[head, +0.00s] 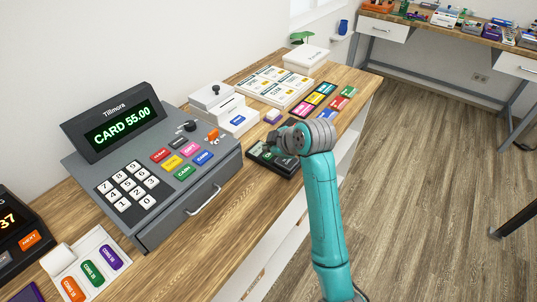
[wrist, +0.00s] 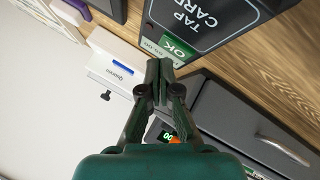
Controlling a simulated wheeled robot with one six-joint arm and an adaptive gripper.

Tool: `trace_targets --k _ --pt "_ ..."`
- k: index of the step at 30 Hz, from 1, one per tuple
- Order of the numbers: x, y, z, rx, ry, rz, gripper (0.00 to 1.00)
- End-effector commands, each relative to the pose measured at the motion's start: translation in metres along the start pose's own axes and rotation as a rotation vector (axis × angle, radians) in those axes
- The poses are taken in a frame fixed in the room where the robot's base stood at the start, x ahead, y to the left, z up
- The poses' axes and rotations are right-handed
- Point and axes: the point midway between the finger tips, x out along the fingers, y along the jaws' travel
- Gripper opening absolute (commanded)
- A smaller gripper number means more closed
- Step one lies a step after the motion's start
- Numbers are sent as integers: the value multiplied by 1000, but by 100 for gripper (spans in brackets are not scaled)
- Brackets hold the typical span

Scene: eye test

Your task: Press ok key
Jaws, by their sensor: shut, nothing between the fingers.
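The green OK key (wrist: 175,49) shows in the wrist view on a dark card terminal (wrist: 205,20) marked TAP CARD. My gripper (wrist: 159,62) is shut with nothing between its fingers. Its tips are right beside the OK key in that view, at the key's lower left, and I cannot tell whether they touch it. In the head view, my gripper (head: 272,143) is over the card terminal (head: 286,166) on the wooden counter, and my arm hides part of the terminal.
A grey till (head: 215,178) with a display reading CARD 55.00 stands left of the terminal. A white printer (head: 233,115) stands behind it. Coloured cards (head: 320,95) and a price board (head: 275,86) lie farther back.

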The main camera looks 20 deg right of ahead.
Motion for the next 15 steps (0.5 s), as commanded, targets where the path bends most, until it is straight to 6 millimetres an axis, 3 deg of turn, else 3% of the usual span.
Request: trace_targets --k 15 --pt "4 -3 3 0 0 0 0"
